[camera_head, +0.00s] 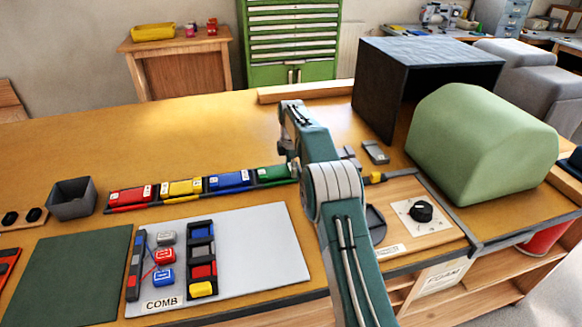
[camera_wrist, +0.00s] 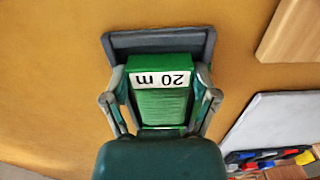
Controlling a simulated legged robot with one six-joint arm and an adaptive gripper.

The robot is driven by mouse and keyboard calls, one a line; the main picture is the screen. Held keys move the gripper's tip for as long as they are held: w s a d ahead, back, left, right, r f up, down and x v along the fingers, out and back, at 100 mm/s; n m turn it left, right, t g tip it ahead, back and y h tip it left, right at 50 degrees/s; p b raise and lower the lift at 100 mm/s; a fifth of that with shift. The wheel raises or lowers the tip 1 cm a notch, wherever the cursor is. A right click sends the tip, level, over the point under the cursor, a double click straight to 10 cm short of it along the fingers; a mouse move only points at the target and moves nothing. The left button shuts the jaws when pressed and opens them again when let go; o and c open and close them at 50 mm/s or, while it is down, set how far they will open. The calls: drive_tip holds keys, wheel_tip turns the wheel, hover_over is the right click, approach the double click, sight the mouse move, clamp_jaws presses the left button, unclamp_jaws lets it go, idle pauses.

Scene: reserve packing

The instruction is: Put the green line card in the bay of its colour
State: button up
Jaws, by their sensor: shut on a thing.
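My gripper (camera_wrist: 160,104) is shut on the green line card (camera_wrist: 160,110) in the wrist view. Its white label reads "20 m", upside down. A dark grey piece (camera_wrist: 160,42) lies beyond the card's far end; whether the two touch I cannot tell. In the head view my arm hides the held card. A row of dark bays stands on the table with red (camera_head: 131,195), yellow (camera_head: 181,188), blue (camera_head: 230,180) and green (camera_head: 273,174) sections from left to right. The green section is partly hidden by my arm.
A pale board (camera_head: 262,240) with a comb and small blocks lies in front of the row. A wooden panel (camera_head: 400,190) with a black knob (camera_head: 421,211) is to the right. A black box (camera_head: 380,95) and green hood (camera_head: 480,145) stand behind it. The table's back left is clear.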

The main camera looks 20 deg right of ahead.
drive_tip(key=o, duration=0.6)
drive_tip(key=shift+o, duration=0.2)
wheel_tip(320, 180, up, 7)
drive_tip(key=shift+r, duration=0.2)
drive_tip(key=s+a+r+m+t, duration=0.3)
drive_tip(key=s+r+m, duration=0.6)
drive_tip(key=s+r, duration=1)
drive_tip(key=s+f+m+t, duration=0.1)
drive_tip(key=s+f+m, duration=0.2)
drive_tip(key=s, duration=0.6)
drive_tip(key=s+a+f+m, duration=0.1)
drive_tip(key=s+f+m, duration=0.1)
drive_tip(key=s, duration=0.7)
drive_tip(key=s+f+m+t, duration=0.1)
drive_tip(key=s+f+m, duration=0.2)
drive_tip(key=s, duration=0.6)
drive_tip(key=shift+a+f+m+t, duration=0.3)
drive_tip(key=shift+a+f+m, duration=0.05)
drive_tip(key=shift+m, duration=0.15)
